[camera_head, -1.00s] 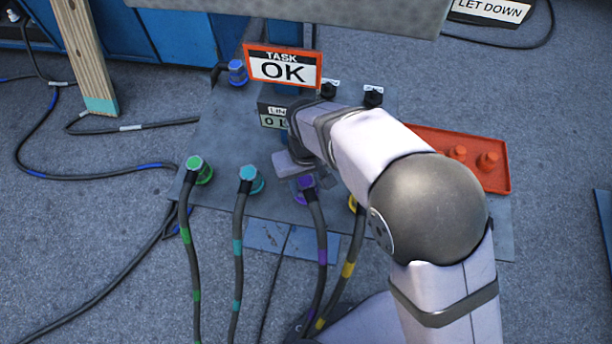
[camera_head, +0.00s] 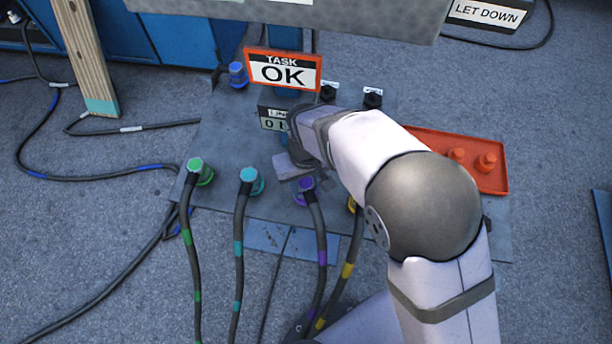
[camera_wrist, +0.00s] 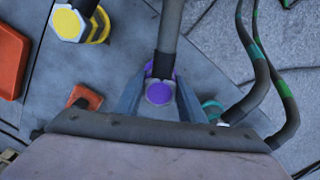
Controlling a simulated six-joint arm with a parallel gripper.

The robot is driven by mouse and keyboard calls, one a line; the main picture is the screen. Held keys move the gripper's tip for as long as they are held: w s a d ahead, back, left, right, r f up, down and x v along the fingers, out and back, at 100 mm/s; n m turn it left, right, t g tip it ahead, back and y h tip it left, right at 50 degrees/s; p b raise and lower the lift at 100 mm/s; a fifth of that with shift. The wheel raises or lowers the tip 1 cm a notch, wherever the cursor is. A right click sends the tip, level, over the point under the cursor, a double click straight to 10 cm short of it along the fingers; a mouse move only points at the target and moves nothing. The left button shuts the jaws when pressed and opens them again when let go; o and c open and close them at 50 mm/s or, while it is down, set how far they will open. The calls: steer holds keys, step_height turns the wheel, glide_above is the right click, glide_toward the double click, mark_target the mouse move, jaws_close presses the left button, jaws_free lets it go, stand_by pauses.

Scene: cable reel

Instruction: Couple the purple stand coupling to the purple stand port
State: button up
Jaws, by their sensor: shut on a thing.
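The purple stand coupling (camera_head: 306,184) sits at the purple port, on the end of a dark cable with a purple band (camera_head: 322,257). In the wrist view its round purple top (camera_wrist: 159,93) shows between the two fingers of my gripper (camera_wrist: 160,98). My gripper is shut on the coupling. The purple stand port (camera_head: 300,198) shows as a purple ring under and beside the coupling, and as a purple rim in the wrist view (camera_wrist: 149,70). I cannot tell how deep the coupling is seated.
Green (camera_head: 201,168) and teal (camera_head: 250,178) couplings with cables stand to the left, a yellow one (camera_wrist: 68,24) is close by. A sign reads "TASK OK" (camera_head: 283,69) behind. An orange tray (camera_head: 440,140) lies right. Loose cables lie on the floor at left.

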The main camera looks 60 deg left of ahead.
steer(key=shift+f, duration=0.45)
stand_by(0.3)
steer(key=o, duration=1.2)
steer(key=shift+o, duration=0.2)
